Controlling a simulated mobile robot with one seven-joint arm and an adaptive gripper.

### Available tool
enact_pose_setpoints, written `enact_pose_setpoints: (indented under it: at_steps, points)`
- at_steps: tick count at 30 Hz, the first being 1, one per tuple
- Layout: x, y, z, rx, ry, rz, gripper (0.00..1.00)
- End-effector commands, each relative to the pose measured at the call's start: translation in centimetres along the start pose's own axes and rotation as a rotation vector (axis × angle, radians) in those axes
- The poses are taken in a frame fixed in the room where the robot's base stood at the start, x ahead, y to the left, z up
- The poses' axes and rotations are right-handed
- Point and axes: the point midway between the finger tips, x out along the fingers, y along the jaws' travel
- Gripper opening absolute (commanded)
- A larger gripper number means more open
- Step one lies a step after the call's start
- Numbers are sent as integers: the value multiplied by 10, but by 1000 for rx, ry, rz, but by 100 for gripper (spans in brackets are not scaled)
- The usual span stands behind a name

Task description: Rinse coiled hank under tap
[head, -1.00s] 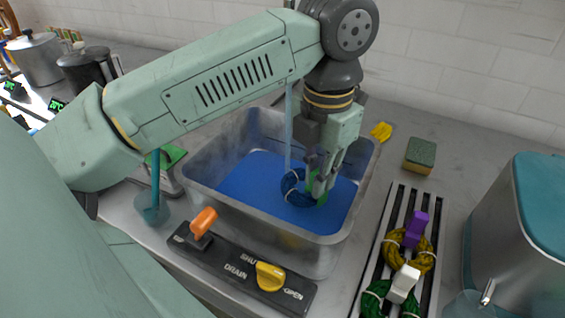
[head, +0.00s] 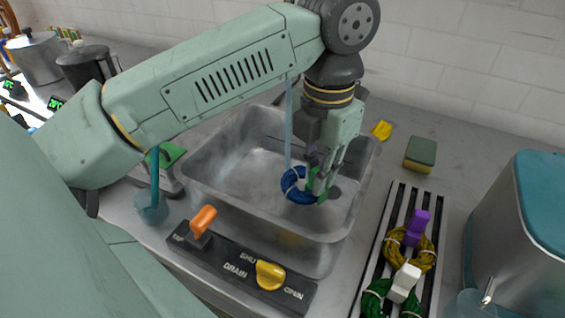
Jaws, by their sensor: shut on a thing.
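My gripper (head: 322,185) reaches down into the metal sink basin (head: 215,170) and is shut on a blue coiled hank (head: 297,187). The fingers hide part of the hank's right side. A stream of water (head: 289,125) falls into the basin beside my gripper, close to the hank; I cannot tell whether it strikes it. The tap's outlet is hidden behind my arm. The basin's grey floor shows, with a dark round drain at right. An orange tap lever (head: 203,222) and a yellow drain lever (head: 271,275) stand on the front panel.
A slatted rack (head: 385,240) at right holds a yellow hank (head: 425,257) and a green hank (head: 375,296) with purple and white tags. A sponge (head: 420,154) lies behind it. A teal-lidded bin (head: 530,230) stands far right; pots (head: 36,58) stand far left.

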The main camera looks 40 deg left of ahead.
Motion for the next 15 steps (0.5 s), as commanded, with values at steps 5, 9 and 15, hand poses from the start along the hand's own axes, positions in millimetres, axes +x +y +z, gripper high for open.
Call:
enact_pose_setpoints:
  at_steps: [5,9,15]
  points:
    - [0,-6,0,1,0,1,0]
    - [0,-18,0,2,0,2,0]
    - [0,-30,0,0,1,0,0]
